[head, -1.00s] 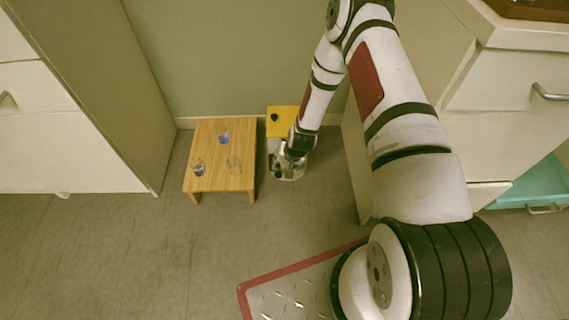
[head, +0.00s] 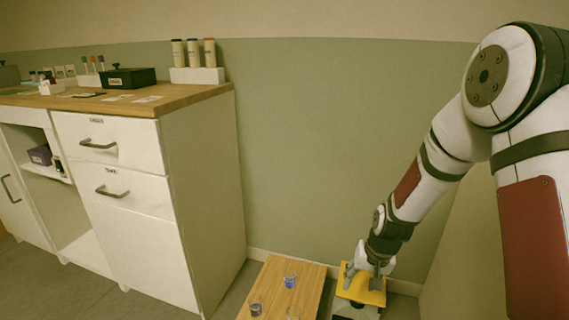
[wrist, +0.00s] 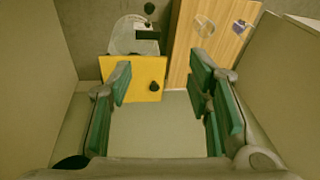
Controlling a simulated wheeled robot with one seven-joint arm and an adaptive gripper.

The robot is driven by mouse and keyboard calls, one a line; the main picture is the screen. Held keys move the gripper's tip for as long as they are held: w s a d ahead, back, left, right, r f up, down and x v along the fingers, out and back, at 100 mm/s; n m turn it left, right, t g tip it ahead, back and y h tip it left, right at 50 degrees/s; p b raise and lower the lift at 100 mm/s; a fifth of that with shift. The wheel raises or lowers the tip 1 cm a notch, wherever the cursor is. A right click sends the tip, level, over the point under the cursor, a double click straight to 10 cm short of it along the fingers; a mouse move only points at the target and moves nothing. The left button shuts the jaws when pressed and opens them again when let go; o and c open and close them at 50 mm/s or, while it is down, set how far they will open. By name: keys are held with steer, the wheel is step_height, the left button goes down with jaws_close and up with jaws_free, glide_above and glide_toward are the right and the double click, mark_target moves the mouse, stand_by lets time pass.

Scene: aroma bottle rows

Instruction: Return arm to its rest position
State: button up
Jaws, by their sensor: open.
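My arm reaches down from the right in the head view. My gripper (head: 367,270) is over the yellow panel (head: 376,297), beside the low wooden table. In the wrist view my gripper (wrist: 161,80) has its green-padded fingers wide apart with nothing held between them. The yellow panel (wrist: 131,72) with a black knob (wrist: 153,86) shows beyond the fingers. Whether a finger touches the panel I cannot tell.
The low wooden table (head: 309,289) holds a blue-filled glass (head: 290,281) and other small glasses. A white cabinet (head: 205,190) with a wooden counter stands at left, bearing bottles in a white rack (head: 197,75). Green wall (head: 330,150) lies behind.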

steer(key=s+a+r+n+g, duration=0.1)
steer(key=s+r, duration=0.7)
steer(key=r, duration=0.2)
steer(key=s+r, duration=0.8)
steer(key=r, duration=0.2)
steer(key=s+r+n+g+h, duration=0.1)
steer(key=s+r, duration=0.3)
steer(key=s, duration=0.7)
steer(key=s+r, duration=0.3)
steer(key=s, duration=0.9)
step_height(320, 180, up, 34)
steer(key=t+p, duration=0.3)
steer(key=p, duration=2.9)
steer(key=shift+w+d+f+n+t, duration=0.2)
steer(key=shift+w+n+t, duration=0.1)
steer(key=shift+t, duration=0.1)
